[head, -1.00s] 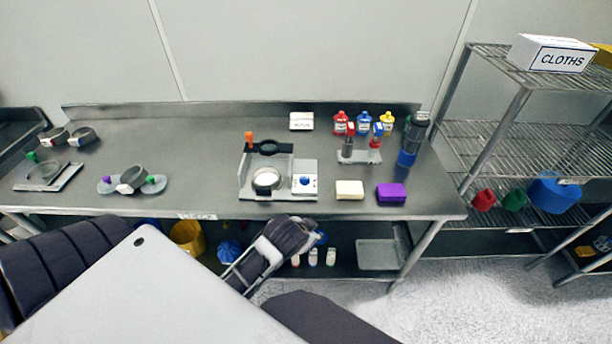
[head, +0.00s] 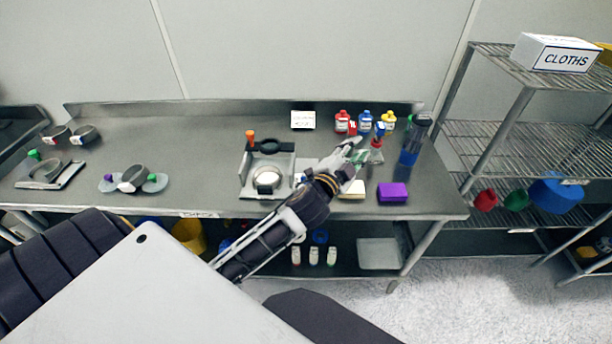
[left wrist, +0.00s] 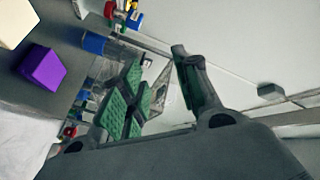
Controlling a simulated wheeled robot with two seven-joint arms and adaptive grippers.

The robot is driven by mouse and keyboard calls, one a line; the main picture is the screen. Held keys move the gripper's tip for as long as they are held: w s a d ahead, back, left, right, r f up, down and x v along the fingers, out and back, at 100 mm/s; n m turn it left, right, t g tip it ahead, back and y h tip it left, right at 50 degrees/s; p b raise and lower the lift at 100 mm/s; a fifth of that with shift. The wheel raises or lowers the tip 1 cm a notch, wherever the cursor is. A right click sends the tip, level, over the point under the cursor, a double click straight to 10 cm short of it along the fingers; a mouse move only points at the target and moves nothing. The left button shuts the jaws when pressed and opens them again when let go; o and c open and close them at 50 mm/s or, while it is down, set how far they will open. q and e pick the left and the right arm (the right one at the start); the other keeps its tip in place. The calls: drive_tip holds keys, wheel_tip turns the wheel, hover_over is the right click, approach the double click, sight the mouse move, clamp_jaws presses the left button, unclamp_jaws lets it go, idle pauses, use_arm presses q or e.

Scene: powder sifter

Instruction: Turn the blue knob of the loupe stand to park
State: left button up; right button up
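The loupe stand (head: 285,162) is on the metal table, left of my left gripper, with a grey frame, a dark loupe ring (head: 268,146), an orange knob (head: 251,135) and a pale round disc (head: 266,178). My left forearm and wrist cover its right part, so the blue knob is hidden. My left gripper (head: 354,155) is above the table, to the right of the stand, close to the small rack of bottles. In the left wrist view its green-padded fingers (left wrist: 160,92) are apart with nothing clearly held between them. My right gripper is not in view.
A cream block (head: 354,191) and a purple block (head: 392,192) lie at the table's front right. Red, blue and yellow bottles (head: 365,120) and a dark cylinder (head: 416,132) stand behind.

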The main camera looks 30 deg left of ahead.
use_arm(q)
drive_tip(key=d+r+m+h, duration=1.1)
drive_tip(key=r+m+h, duration=0.15)
drive_tip(key=m, duration=0.25)
drive_tip(key=s+d+f+m+g+h, duration=0.2)
drive_tip(key=d+m+g, duration=0.1)
drive_tip(key=m+g, duration=0.5)
drive_tip(key=s+d+f+m+g+h, duration=0.25)
drive_tip(key=d+m+g, duration=0.2)
drive_tip(key=m, duration=0.45)
drive_tip(key=w+a+f+m+g+y, duration=0.2)
drive_tip(key=a+f+m+g+y, duration=0.3)
drive_tip(key=a+f+y, duration=0.6)
drive_tip(key=a+r+y, duration=0.2)
drive_tip(key=a+y, duration=0.4)
drive_tip(key=a, duration=1.5)
drive_tip(key=shift+w+a+y, duration=0.15)
drive_tip(key=shift+a+y, duration=0.1)
drive_tip(key=shift+y, duration=0.05)
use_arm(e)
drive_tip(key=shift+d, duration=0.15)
